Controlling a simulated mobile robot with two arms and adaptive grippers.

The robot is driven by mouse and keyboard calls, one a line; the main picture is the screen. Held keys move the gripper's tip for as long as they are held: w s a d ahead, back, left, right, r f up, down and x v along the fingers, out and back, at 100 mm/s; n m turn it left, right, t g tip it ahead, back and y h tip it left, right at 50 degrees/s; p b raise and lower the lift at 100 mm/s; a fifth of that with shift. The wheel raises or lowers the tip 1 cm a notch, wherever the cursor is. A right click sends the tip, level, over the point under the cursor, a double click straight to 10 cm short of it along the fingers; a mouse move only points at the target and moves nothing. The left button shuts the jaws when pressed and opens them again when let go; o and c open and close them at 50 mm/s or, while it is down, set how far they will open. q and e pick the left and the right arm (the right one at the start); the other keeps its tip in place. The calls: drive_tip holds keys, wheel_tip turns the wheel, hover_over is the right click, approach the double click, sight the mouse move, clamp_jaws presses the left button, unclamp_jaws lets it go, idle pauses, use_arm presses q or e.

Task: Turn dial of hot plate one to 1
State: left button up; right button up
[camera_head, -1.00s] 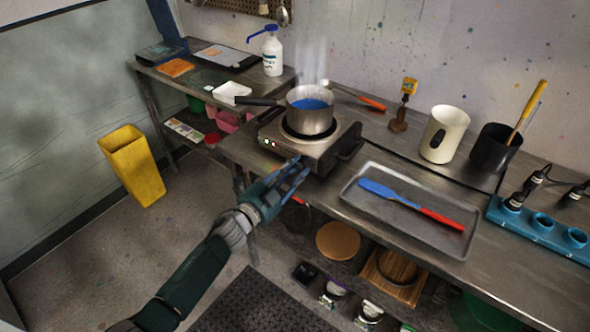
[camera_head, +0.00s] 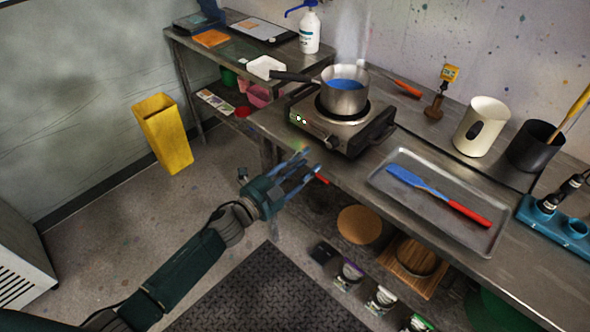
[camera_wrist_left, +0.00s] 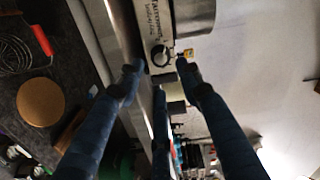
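The hot plate (camera_head: 369,137) stands on the steel bench, with a steel pot (camera_head: 345,101) of blue liquid on its burner. Its dial (camera_head: 332,142) is on the front panel, to the right of small lit indicators (camera_head: 300,119). The dial's setting is too small to read. My left gripper (camera_head: 309,160) is in front of the bench edge, below and apart from the dial. In the left wrist view the dial (camera_wrist_left: 160,55) appears ahead, between the spread blue fingers (camera_wrist_left: 160,70), which are open and empty. My right gripper is not in view.
A tray (camera_head: 384,184) with a blue and red spatula lies right of the hot plate. A white mug-like container (camera_head: 481,127) and a black one stand behind. A yellow bin (camera_head: 165,135) stands on the floor at left.

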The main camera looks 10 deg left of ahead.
use_arm(q)
drive_tip(key=v, duration=0.4)
idle(0.4)
drive_tip(key=s+a+f+n+g+y, duration=0.1)
drive_tip(key=s+a+f+n+y, duration=0.2)
drive_tip(key=f, duration=0.6)
drive_tip(key=a+f+n+y, duration=0.3)
drive_tip(key=a+f+n, duration=0.15)
drive_tip(key=f, duration=0.45)
drive_tip(key=s+a+f+n+g+y, duration=0.1)
drive_tip(key=s+a+f+n+g, duration=0.15)
drive_tip(key=s+f, duration=0.4)
drive_tip(key=s+a+f+n+g+y, duration=0.1)
drive_tip(key=s+a+f, duration=0.25)
drive_tip(key=f, duration=0.55)
drive_tip(key=s+a+f+n+g+y, duration=0.1)
drive_tip(key=s+f+n+g, duration=0.1)
drive_tip(key=s+f, duration=0.5)
drive_tip(key=s+a+f+n+g+y, duration=0.15)
drive_tip(key=s+f, duration=0.25)
drive_tip(key=s, duration=0.5)
drive_tip(key=s+f+n+g, duration=0.2)
drive_tip(key=s+f, duration=0.2)
drive_tip(key=s, duration=0.8)
drive_tip(key=s+f+n+g, duration=0.2)
drive_tip(key=s+f+g, duration=0.1)
drive_tip(key=s, duration=0.8)
drive_tip(key=shift+s+f+g, duration=0.3)
drive_tip(key=shift+s+f, duration=0.1)
